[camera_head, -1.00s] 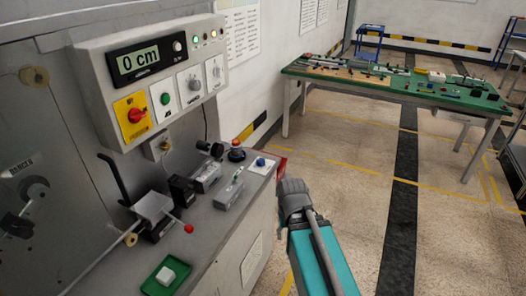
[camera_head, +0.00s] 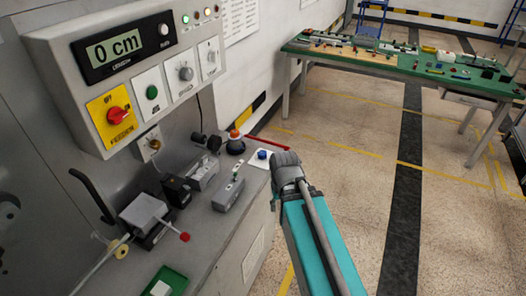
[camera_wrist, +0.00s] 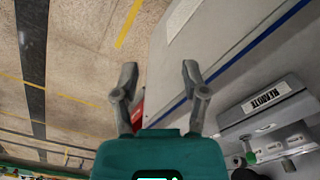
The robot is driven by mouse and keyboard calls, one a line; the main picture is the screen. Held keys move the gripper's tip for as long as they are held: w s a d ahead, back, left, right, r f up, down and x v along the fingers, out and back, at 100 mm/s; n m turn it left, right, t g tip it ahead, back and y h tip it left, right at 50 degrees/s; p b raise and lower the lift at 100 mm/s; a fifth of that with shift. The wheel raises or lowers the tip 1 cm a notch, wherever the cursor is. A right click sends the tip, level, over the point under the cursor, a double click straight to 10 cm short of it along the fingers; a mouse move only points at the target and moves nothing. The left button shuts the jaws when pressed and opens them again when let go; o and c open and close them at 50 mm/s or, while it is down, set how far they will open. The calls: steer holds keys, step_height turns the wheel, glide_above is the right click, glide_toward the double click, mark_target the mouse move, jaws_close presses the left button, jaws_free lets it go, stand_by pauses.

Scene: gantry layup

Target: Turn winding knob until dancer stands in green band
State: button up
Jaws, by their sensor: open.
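The dancer and green band are not discernible now. My gripper (camera_wrist: 158,72) is open and empty in the wrist view, apart from the panel; its fingers are not discernible in the head view.
Below the panel, a grey bench (camera_head: 205,225) bears a red-tipped lever (camera_head: 184,237), a labelled grey block (camera_head: 228,195), an orange-topped button (camera_head: 235,142) and a green tray (camera_head: 172,276). A green-topped table (camera_head: 400,65) stands behind. The floor (camera_head: 345,140) right of the bench is open.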

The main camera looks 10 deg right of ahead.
mark_target(262, 153)
steer(key=o, duration=0.4)
steer(key=shift+w+r, duration=0.1)
steer(key=shift+w, duration=0.1)
steer(key=shift+c, duration=0.2)
steer(key=shift+o, duration=0.5)
steer(key=w+r+n+p, duration=0.3)
steer(key=w+r+p, duration=0.1)
steer(key=w, duration=0.5)
steer(key=w+r+n+p, duration=0.2)
steer(key=w+r+p, duration=0.1)
steer(key=w, duration=0.7)
steer(key=w+r+n+p, duration=0.3)
steer(key=w+r+p, duration=0.1)
steer(key=w, duration=0.5)
steer(key=shift+w+a+r+n+p, duration=0.3)
steer(key=shift+w+a+r+p, duration=0.1)
steer(key=shift+p, duration=0.1)
steer(key=shift+f, duration=0.25)
step_height(262, 153, down, 14)
steer(key=b, duration=1.4)
steer(key=shift+r, duration=0.25)
